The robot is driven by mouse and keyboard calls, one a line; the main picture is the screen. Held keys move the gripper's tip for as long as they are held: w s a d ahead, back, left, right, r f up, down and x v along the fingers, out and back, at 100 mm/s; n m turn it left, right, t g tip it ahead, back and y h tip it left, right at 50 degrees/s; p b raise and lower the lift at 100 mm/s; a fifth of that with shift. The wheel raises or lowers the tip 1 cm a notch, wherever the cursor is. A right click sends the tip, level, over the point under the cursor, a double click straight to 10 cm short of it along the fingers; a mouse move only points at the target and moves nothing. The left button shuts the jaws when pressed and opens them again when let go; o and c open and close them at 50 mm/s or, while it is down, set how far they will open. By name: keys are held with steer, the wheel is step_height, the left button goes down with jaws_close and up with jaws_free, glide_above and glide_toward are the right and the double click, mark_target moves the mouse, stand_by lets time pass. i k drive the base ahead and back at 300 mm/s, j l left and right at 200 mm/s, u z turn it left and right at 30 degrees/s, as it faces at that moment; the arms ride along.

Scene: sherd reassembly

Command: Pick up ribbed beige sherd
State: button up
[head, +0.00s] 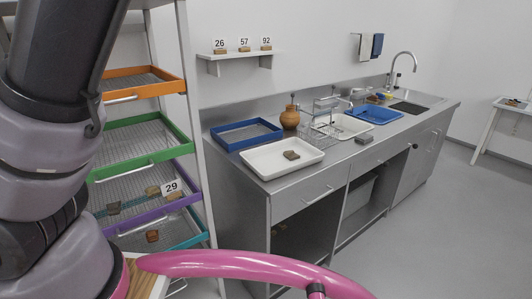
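No sherd is clearly recognizable as ribbed and beige at this size. Small tan pieces lie on the purple-edged rack shelf (154,212), one piece (153,190) left of the card marked 29 and another by its lower edge. A darker grey piece (113,208) lies to their left. A brown piece (152,236) is on the teal-edged shelf below. A grey-brown sherd (291,155) lies in the white tray (262,172) on the counter. My arm fills the left side, but my gripper is out of view.
The steel counter (400,135) bears a blue tray (246,142), a brown jug (290,118), a wire rack, a grey block (363,139) and basins. A wall shelf (238,54) holds cards 26, 57 and 92. The floor (430,220) at right is clear.

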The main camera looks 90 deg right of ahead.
mark_target(290, 155)
steer(key=z, duration=3.4)
steer(key=i+l+u, duration=0.15)
steer(key=i+l, duration=0.25)
steer(key=i, duration=0.15)
